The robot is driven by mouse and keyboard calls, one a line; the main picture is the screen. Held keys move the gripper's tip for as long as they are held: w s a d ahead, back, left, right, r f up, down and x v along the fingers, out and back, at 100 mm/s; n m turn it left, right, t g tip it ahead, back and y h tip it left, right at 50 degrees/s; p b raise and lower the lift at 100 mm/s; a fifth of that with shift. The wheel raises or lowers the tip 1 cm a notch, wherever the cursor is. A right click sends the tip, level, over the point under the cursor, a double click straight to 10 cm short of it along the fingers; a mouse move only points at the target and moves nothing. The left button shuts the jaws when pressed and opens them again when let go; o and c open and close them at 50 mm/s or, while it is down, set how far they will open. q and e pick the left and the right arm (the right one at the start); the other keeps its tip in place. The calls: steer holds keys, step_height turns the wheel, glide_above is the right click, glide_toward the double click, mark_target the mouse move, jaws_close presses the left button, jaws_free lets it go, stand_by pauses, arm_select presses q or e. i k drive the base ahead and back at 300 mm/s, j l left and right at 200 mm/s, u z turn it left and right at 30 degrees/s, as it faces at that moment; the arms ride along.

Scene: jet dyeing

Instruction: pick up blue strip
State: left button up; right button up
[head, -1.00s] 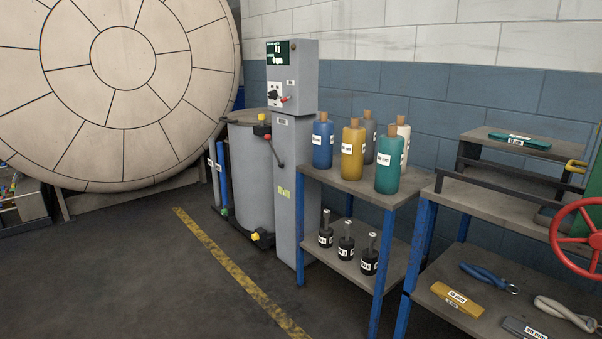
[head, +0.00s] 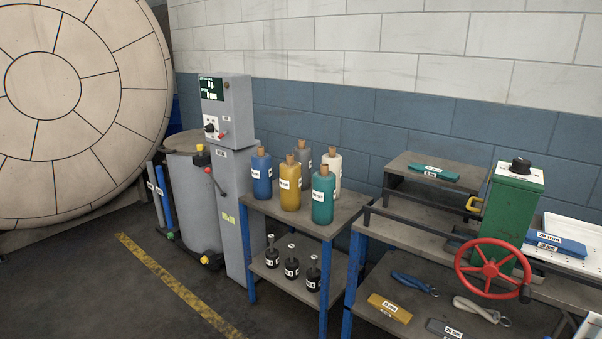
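A blue strip (head: 567,246) with a white label lies at the far right in the head view. It rests on or at the edge of a white perforated tray (head: 592,268) on the bench top, to the right of the green box with the red handwheel. Its full underside contact is hidden. Neither of my grippers is in view.
The green box (head: 511,208) and its red handwheel (head: 490,268) stand left of the strip. A teal strip (head: 436,172) lies on a raised shelf. A yellow strip (head: 390,307), a grey strip (head: 440,328) and pliers (head: 412,283) lie on the lower shelf. Bottles stand on the left table.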

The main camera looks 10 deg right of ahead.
mark_target(551, 242)
steer(key=z, duration=1.8)
steer(key=i+l+u, duration=0.2)
steer(key=i, duration=0.3)
